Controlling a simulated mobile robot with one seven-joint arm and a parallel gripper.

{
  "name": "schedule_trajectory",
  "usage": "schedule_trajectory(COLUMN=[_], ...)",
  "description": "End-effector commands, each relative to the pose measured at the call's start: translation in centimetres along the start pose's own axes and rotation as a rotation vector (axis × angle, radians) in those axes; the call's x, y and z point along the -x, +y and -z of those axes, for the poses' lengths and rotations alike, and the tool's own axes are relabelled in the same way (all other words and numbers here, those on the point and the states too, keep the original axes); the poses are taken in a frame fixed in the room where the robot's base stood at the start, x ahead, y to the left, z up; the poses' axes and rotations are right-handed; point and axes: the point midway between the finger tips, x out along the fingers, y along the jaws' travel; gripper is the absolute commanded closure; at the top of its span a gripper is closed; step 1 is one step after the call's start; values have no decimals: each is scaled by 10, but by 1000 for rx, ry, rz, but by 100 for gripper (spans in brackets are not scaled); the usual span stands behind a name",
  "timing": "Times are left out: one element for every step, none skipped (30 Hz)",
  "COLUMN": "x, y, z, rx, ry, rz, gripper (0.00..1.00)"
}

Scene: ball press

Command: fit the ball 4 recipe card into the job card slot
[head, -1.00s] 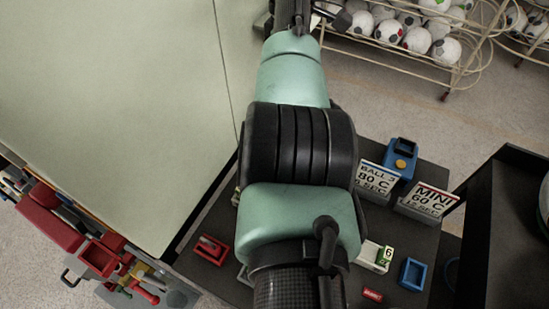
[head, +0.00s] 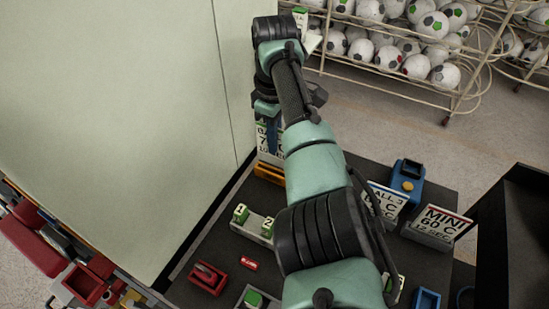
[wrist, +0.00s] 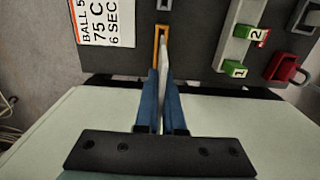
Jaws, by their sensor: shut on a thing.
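My gripper (wrist: 166,100) has blue fingers shut on a thin white card, seen edge-on in the wrist view (wrist: 164,58). In the head view this card (head: 263,142) stands upright, its print partly covered by my gripper (head: 271,127). I cannot read its full name, but it is taken as the ball 4 recipe card. The orange job card slot (wrist: 156,45) lies right at the card's far lower end; it also shows in the head view (head: 270,174), just below the card. I cannot tell whether the card's edge is inside the slot.
A BALL 5 card (wrist: 106,20) stands left of the slot in the wrist view. A holder with green blocks 1 and 2 (head: 253,226) and a red padlock (head: 208,276) are nearby. BALL 3 (head: 385,199) and MINI (head: 440,223) cards stand right. A pale panel (head: 120,130) borders the table.

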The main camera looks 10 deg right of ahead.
Motion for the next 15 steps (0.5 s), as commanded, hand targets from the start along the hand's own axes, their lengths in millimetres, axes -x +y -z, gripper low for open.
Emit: schedule_trajectory(x=[-4,-7,-12,-17,-23,-30,-35,-40,-44,-47,-50,-52,-52,-53,-53], y=[0,0,0,0,0,0,0,0,0,0,0,0,0,0,0], z=[0,0,0,0,-1,-1,0,0,0,0,0,0,0,0,0], rx=[0,0,0,0,0,0,1,1,1,1,1,1,1,1,1], ry=[0,0,-1,-1,-1,-2,-2,-2,-1,-1,0,0,0,1,1], rz=[0,0,1,1,2,2,1,1,0,0,-1,-1,-1,-2,-2], gripper=[100,100,100,100,100,100,100,100,100,100,100,100,100,100,100])
